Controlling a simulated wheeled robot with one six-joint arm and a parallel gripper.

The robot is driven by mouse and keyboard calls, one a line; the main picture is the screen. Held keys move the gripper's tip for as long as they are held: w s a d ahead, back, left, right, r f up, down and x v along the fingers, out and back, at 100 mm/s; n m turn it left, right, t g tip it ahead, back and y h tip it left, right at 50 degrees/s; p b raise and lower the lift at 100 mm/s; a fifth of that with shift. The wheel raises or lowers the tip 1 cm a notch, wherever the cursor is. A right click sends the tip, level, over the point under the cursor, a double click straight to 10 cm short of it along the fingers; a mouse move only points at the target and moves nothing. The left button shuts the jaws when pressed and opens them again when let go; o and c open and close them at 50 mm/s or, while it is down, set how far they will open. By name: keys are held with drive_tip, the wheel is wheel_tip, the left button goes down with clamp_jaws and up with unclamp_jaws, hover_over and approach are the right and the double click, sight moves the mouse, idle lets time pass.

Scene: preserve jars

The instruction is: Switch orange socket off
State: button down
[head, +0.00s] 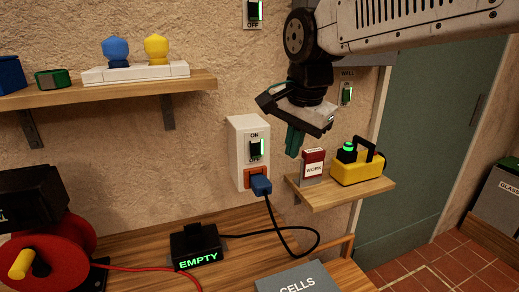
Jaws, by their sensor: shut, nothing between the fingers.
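The orange socket (247,174) sits low on a white wall box (235,150), with a blue plug (261,186) in it. Above it on the same box is a dark switch (255,151) with a lit green strip, and "ON" is printed above the switch. My gripper (293,142) is shut and empty, its teal fingers pointing down. In the picture it is just right of the switch box, above the small shelf. I cannot tell its exact distance from the wall.
A small shelf (330,195) holds a red-and-white "WORN" box (313,163) and a yellow device (357,168). A black cable runs from the plug to an "EMPTY" unit (196,246) on the bench. Other switches are at the top (253,12) and by the door (346,92).

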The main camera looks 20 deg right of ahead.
sight(256, 149)
drive_tip(key=w+a+r+m, duration=0.1)
drive_tip(key=w+r+m, duration=0.1)
drive_tip(key=w+m, duration=0.3)
drive_tip(key=w, duration=0.3)
drive_tip(key=shift+w+a+r+m+t, duration=0.15)
drive_tip(key=shift+a+m+t, duration=0.15)
drive_tip(key=shift+m, duration=0.1)
drive_tip(key=w+x, duration=0.1)
drive_tip(key=x, duration=0.6)
drive_tip(key=w+r+x, duration=0.1)
drive_tip(key=x, duration=0.3)
drive_tip(key=shift+w+f, duration=0.25)
drive_tip(key=shift+w, duration=0.65)
